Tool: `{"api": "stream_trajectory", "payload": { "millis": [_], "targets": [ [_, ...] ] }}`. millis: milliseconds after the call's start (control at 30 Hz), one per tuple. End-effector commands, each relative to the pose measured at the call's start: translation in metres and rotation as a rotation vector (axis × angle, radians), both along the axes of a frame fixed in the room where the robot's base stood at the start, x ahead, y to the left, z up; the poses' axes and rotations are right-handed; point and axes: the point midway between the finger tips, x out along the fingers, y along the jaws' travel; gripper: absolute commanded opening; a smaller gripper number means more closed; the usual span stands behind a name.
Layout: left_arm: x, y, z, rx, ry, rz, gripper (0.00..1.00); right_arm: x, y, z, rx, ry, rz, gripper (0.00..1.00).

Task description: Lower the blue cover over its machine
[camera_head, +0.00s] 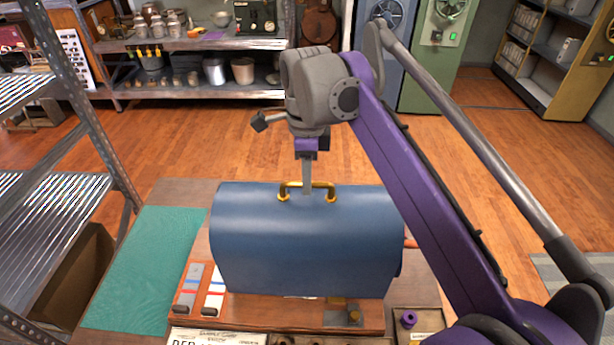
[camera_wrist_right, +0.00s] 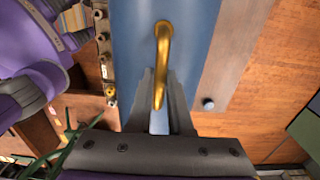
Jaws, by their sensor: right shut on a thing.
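The blue cover (camera_head: 300,245) is a rounded, domed case with a brass handle (camera_head: 322,185) on top, in the middle of the head view. It sits over a wooden base (camera_head: 270,311) on the table and hides any machine beneath it. My right gripper (camera_head: 307,188) reaches down from above and is shut on the brass handle. In the right wrist view the two grey fingers (camera_wrist_right: 160,100) close around the handle (camera_wrist_right: 161,65), with the blue cover (camera_wrist_right: 195,30) below. Whether the cover's lower edge touches the base all round is unclear. My left gripper is not in view.
A green mat (camera_head: 147,268) lies left of the cover, with several small grey, white and blue pieces beside it. A tray with a purple spool (camera_head: 408,319) is at front right. A metal rack (camera_head: 75,130) stands at the left. Shelves (camera_head: 190,85) and cabinets stand behind open wooden floor.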

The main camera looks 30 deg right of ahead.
Motion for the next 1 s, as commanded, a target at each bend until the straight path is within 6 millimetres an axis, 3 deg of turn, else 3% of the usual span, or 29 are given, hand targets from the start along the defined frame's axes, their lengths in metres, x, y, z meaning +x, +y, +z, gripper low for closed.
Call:
{"api": "stream_trajectory", "payload": {
  "millis": [600,833,867,1000],
  "targets": [
    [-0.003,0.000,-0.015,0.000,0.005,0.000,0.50,0.000,0.000,-0.025,0.000,0.000,0.000,0.00],
    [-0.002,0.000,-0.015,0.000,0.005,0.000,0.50,0.000,0.000,-0.025,0.000,0.000,0.000,0.00],
    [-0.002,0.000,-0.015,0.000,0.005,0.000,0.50,0.000,0.000,-0.025,0.000,0.000,0.000,0.20],
    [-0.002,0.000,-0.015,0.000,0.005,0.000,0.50,0.000,0.000,-0.025,0.000,0.000,0.000,0.45]
  ]
}}
